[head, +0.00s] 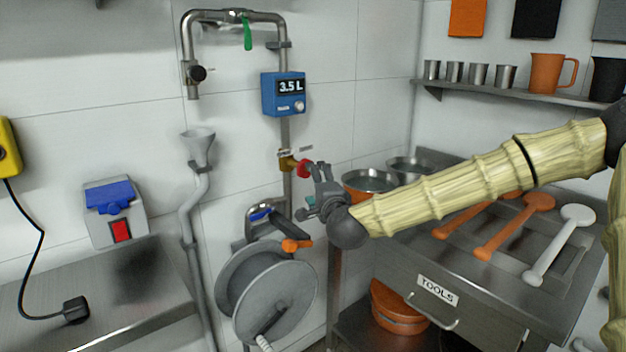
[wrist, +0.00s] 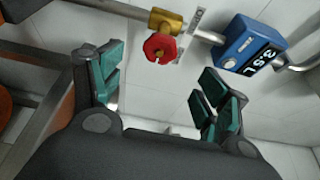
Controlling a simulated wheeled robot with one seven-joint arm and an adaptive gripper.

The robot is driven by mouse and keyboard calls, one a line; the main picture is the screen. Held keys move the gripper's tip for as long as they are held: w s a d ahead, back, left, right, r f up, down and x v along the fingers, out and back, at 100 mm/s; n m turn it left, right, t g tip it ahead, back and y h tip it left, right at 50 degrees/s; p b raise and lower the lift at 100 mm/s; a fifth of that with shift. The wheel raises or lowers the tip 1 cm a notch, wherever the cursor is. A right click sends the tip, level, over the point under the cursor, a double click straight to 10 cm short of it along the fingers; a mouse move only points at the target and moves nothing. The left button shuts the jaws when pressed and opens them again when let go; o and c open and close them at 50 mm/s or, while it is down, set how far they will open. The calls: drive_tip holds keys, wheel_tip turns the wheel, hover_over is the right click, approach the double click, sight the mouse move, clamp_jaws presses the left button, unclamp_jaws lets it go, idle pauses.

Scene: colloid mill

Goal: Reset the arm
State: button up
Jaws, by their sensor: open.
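My arm (head: 455,190) reaches in from the right in the head view, looking like pale bamboo-like segments. My gripper (head: 314,190) is at its end, dark grey, in front of the wall by the pipe. In the wrist view my gripper (wrist: 160,85) has its two green-padded fingers spread wide with nothing between them. A brass valve (head: 287,160) with a red knob (head: 304,168) is on the pipe just beyond the fingers. The red knob (wrist: 160,47) shows above the gap between the fingers in the wrist view, apart from them.
A blue meter (head: 284,94) reading 3.5 L hangs on the pipe above. A hose reel (head: 267,290) is below my gripper. A steel table (head: 480,285) with orange and white utensils stands under my arm. A steel counter (head: 110,300) is at left.

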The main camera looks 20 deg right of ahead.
drive_tip(key=shift+s, duration=0.25)
idle(0.3)
drive_tip(key=s+a+f+n+g+y+p, duration=0.1)
drive_tip(key=s+a+f+n+g+p, duration=0.2)
drive_tip(key=f, duration=0.7)
drive_tip(key=s+a+f+n+g+y, duration=0.25)
drive_tip(key=s+a+f, duration=0.2)
drive_tip(key=f, duration=0.45)
drive_tip(key=s+a+f+n+g+p, duration=0.3)
drive_tip(key=s+f+n+g, duration=0.15)
drive_tip(key=s+f, duration=0.85)
drive_tip(key=s+d+f+n+g+p, duration=0.1)
drive_tip(key=s+f, duration=0.3)
drive_tip(key=s, duration=0.6)
drive_tip(key=s+d+f+n+g+h+p, duration=0.1)
drive_tip(key=s+d+f+n+g+p, duration=0.1)
drive_tip(key=s, duration=0.8)
drive_tip(key=s+d+f+n+g+h+p, duration=0.1)
drive_tip(key=s+f+n+g, duration=0.4)
drive_tip(key=s, duration=0.6)
wheel_tip(320, 180, down, 2)
drive_tip(key=d+p, duration=0.1)
drive_tip(key=d, duration=0.1)
drive_tip(key=shift+d+f, duration=0.25)
drive_tip(key=shift+d, duration=0.1)
drive_tip(key=shift+h, duration=0.25)
